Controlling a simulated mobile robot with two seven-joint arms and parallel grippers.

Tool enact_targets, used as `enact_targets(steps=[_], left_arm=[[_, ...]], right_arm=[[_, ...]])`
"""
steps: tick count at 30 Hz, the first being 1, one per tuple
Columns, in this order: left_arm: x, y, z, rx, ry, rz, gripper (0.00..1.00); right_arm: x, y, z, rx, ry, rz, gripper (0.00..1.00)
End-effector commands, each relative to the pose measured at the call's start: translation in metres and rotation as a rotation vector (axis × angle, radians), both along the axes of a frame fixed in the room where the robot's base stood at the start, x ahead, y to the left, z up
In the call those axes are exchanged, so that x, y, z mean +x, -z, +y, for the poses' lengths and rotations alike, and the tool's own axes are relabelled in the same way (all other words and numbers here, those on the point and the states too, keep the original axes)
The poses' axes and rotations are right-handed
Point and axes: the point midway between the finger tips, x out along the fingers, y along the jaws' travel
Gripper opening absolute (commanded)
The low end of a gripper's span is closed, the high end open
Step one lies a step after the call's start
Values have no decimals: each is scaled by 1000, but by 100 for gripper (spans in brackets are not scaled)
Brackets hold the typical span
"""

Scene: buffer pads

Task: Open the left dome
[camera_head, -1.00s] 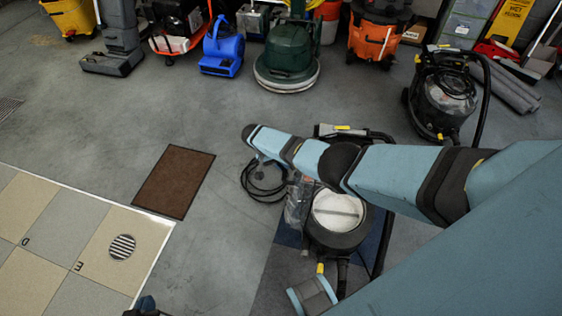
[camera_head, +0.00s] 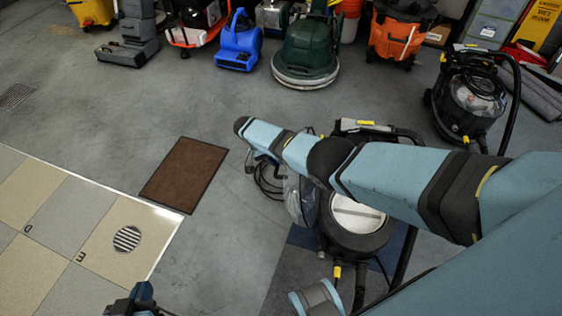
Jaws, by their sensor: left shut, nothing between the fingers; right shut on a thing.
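The nearer machine (camera_head: 352,242) has a round open top with a white disc and a bar across it. A clear, glossy piece, which looks like the left dome (camera_head: 301,197), stands tilted at the left side of this opening. My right arm reaches across from the right, above the machine. Its gripper (camera_head: 262,165) is small and partly hidden below the wrist, shut beside the clear dome; the contact itself is hidden. My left gripper (camera_head: 138,302) is at the bottom edge, shut and empty, well left of the machine.
A second machine with a clear dome (camera_head: 478,92) stands at the right. A brown mat (camera_head: 184,174) and tiles with a round drain (camera_head: 127,239) lie left. A blue blower (camera_head: 239,45), a green floor machine (camera_head: 306,50) and an orange vacuum (camera_head: 402,35) line the back. Grey floor between is clear.

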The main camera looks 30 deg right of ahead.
Motion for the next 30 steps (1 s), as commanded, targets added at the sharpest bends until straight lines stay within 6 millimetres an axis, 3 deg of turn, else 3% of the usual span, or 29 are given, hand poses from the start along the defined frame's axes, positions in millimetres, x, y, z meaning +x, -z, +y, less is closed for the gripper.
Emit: enact_targets(steps=[1, 13, 14, 17, 26, 30], left_arm=[[0, 1, 0, -1, 1, -3, 0], [1, -2, 2, 0, -2, -7, 0], [1, -1, 2, 1, -1, -6, 0], [0, 1, 3, 3, -2, -4, 0], [0, 3, 3, 5, -2, 1, 0], [0, -1, 3, 6, -2, 0, 0]], right_arm=[[-6, 8, -3, -2, 3, 15, 0], [-5, 7, -3, -3, 4, 14, 0], [-5, 7, -3, -3, 4, 14, 20], [-4, 6, -2, -2, 2, 12, 41], [-1, 2, 0, -2, 2, 4, 41], [5, -10, 6, -1, 1, 3, 41]])
